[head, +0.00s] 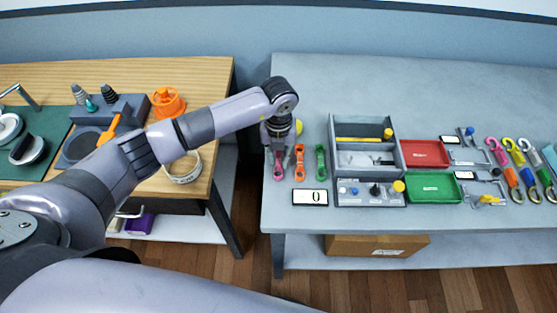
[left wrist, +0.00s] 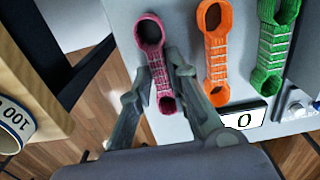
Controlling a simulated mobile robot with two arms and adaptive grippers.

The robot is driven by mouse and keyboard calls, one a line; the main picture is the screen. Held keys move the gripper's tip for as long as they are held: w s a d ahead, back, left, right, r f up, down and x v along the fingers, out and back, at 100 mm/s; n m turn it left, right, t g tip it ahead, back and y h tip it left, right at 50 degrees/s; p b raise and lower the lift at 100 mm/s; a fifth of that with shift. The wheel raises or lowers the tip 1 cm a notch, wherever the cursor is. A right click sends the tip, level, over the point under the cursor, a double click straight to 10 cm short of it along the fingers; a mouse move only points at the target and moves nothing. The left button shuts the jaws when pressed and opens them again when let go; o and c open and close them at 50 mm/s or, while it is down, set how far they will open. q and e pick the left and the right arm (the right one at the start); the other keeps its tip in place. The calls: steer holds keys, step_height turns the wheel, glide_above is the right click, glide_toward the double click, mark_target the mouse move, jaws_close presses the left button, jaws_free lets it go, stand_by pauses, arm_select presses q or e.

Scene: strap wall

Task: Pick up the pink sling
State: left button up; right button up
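The pink sling (head: 278,167) lies at the left edge of the grey table, left of an orange sling (head: 299,162) and a green sling (head: 320,162). My left gripper (head: 278,148) is over the pink sling's far part. In the left wrist view the pink sling (left wrist: 166,103) runs between the two fingers of my left gripper (left wrist: 158,73), one finger on each side. The fingers are apart, and I cannot tell whether they touch it. Both end loops of the pink sling show there. My right gripper is not in view.
A white sign reading 0 (head: 310,198) lies in front of the slings. A grey divided tray (head: 334,150), a red tray (head: 425,153) and a green tray (head: 433,188) stand to the right. A gap separates the grey table from the wooden table (head: 215,85) at left.

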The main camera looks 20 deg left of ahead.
arm_select(q)
jaws_close()
